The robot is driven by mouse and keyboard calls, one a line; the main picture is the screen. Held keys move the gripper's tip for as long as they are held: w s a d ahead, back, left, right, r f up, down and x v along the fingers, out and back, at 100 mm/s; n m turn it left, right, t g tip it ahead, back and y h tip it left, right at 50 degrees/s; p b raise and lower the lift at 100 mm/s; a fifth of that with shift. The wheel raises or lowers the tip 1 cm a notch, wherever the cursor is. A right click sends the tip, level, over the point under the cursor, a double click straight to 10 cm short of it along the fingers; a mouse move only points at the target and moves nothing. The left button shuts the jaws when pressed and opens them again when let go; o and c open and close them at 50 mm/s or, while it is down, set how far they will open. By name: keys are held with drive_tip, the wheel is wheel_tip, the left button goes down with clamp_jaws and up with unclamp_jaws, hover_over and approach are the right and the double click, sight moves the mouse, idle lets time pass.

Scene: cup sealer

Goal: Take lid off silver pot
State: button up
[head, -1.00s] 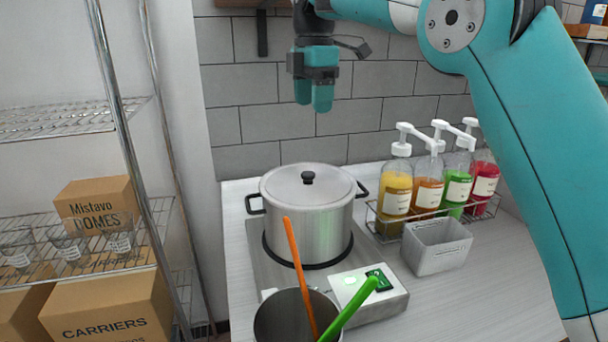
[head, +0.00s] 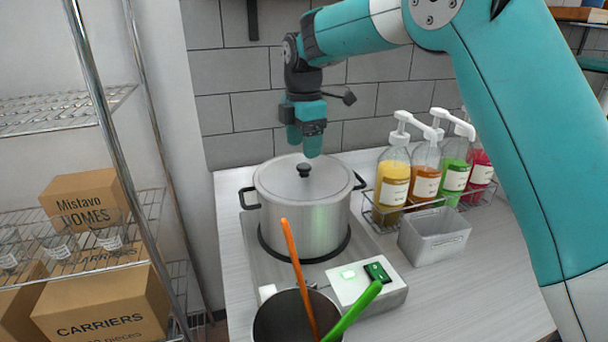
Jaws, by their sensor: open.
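The silver pot (head: 305,221) stands on a hot plate on the white counter. Its lid (head: 276,180) sits flat on top, with a small black knob (head: 304,170) at the middle. My gripper (head: 304,148) points down just above the lid, close above the knob and a little behind or over it. It is open and holds nothing. The exact gap between the fingertips and the knob is hard to tell.
A smaller pot (head: 268,322) with an orange and a green-handled utensil stands in front. Syrup pump bottles (head: 392,184) and a grey bin (head: 434,237) stand to the right. A wire shelf with boxes (head: 98,305) is at left.

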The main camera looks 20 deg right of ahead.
sight(304, 166)
drive_tip(key=shift+f+p, duration=1.15)
drive_tip(key=shift+f, duration=1.4)
drive_tip(key=c, duration=1.1)
